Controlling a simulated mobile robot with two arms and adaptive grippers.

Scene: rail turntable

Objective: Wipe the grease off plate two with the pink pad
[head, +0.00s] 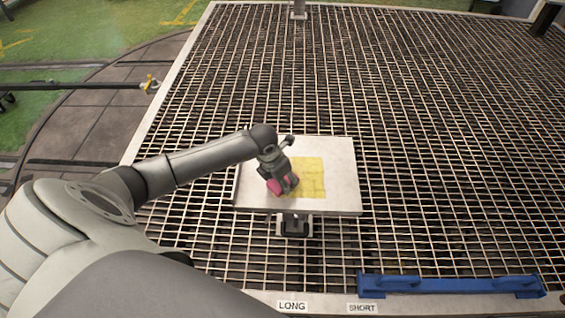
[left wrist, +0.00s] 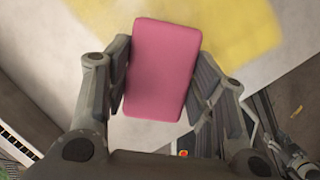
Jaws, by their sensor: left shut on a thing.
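A pale square plate (head: 341,176) stands on a short post over the grating in the head view. A yellow grease patch (head: 312,172) covers part of its middle and right; the patch also shows in the left wrist view (left wrist: 237,30). My left gripper (head: 281,184) is over the plate at the left edge of the yellow patch. It is shut on the pink pad (left wrist: 163,70), with a finger on each side of it. In the head view the pad (head: 275,187) is partly hidden by the gripper. I cannot tell whether the pad touches the plate. My right gripper is not in view.
A metal grating (head: 430,120) surrounds the plate. A blue bar (head: 450,286) lies at the front right, near labels LONG (head: 292,306) and SHORT (head: 363,308). Another post (head: 298,9) stands at the far edge. The grating right of the plate is clear.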

